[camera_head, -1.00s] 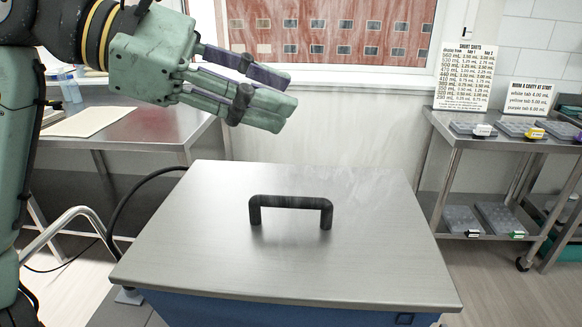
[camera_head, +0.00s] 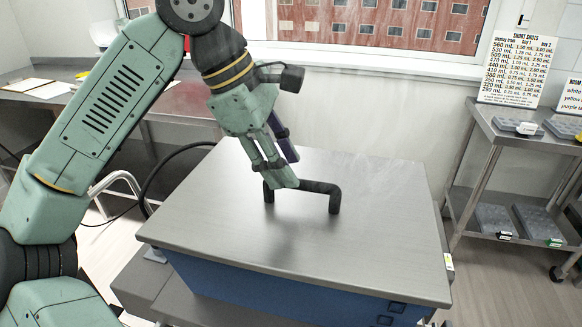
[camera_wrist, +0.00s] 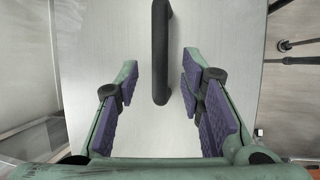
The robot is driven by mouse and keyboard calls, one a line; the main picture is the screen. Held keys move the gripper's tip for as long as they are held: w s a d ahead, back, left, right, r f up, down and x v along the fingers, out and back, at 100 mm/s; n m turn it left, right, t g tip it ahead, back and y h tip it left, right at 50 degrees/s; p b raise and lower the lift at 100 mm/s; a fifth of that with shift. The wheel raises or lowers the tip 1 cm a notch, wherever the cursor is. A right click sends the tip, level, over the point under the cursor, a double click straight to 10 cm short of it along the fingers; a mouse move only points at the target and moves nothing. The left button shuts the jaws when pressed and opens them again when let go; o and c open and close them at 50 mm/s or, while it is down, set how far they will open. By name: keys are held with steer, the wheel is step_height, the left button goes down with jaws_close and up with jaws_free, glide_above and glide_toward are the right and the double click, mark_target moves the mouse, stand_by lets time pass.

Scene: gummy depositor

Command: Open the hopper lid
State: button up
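The hopper lid (camera_head: 215,225) is a flat grey metal plate lying closed on a blue box. A black bar handle (camera_head: 322,187) stands up from its middle. My gripper (camera_head: 287,172) points down at the left part of the handle, and a finger hides some of the bar. In the wrist view the handle (camera_wrist: 160,55) runs up and down the picture. Its near end lies between the two purple-padded fingers of my gripper (camera_wrist: 160,92), with a gap on each side. The fingers are wide apart and hold nothing.
A metal table (camera_head: 190,102) stands at the left behind the hopper. A black cable (camera_head: 160,172) curves beside the lid's left edge. A shelf rack (camera_head: 478,118) with trays stands at the right. The right side of the lid is clear.

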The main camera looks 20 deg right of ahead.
mark_target(302, 185)
steer(key=shift+x, duration=1.45)
steer(key=shift+c, duration=0.2)
jaws_close()
